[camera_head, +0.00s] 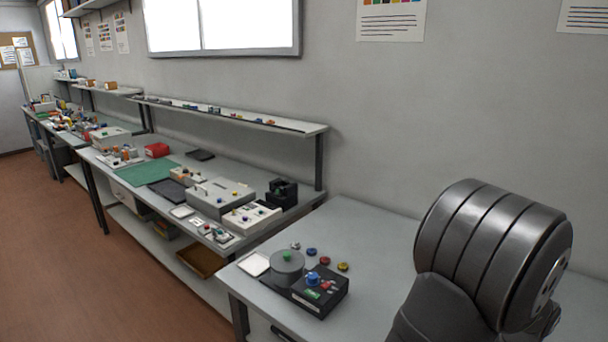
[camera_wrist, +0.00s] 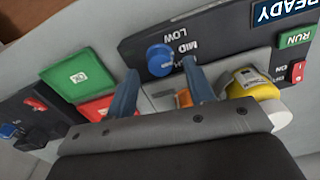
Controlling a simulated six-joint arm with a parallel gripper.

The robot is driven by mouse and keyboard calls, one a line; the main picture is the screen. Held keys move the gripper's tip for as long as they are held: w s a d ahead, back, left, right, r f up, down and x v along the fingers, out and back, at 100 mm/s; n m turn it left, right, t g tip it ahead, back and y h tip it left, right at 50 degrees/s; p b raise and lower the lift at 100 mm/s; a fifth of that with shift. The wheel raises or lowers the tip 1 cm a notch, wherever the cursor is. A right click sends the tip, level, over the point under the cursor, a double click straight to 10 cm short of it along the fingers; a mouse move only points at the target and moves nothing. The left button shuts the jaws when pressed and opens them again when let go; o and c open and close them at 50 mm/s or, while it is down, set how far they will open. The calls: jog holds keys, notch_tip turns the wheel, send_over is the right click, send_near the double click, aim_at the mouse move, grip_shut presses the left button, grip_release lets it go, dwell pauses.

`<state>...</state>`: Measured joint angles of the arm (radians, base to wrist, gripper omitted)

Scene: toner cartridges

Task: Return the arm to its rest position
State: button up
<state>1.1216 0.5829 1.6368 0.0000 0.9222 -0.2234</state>
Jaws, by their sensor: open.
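My gripper (camera_wrist: 162,88) shows in the wrist view with its two blue fingers apart and nothing held between them. The fingers point at a device panel with a blue knob (camera_wrist: 160,60) marked LOW and MID. A yellow part with a pale end (camera_wrist: 252,86) lies just right of the right finger, and I cannot tell whether they touch. A small orange patch (camera_wrist: 184,98) shows between the fingers. In the head view, my arm's dark links stand at the right over the near bench (camera_head: 378,235). The gripper itself is not visible there.
A black box with a blue knob (camera_head: 320,294), a grey round unit (camera_head: 287,268) and several small coloured caps (camera_head: 325,260) stand on the near bench. The wrist view shows a green button (camera_wrist: 78,76) at left. A wall shelf (camera_head: 235,116) runs behind.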

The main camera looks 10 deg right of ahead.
notch_tip(320, 180, up, 16)
jog(key=f, duration=0.1)
notch_tip(320, 180, down, 17)
jog(key=shift+r, duration=0.15)
jog(key=shift+f, duration=0.35)
jog(key=n, duration=0.4)
jog(key=shift+r, duration=0.1)
jog(key=n, duration=0.4)
jog(key=shift+n, duration=0.3)
notch_tip(320, 180, up, 10)
jog(key=shift+f, duration=0.25)
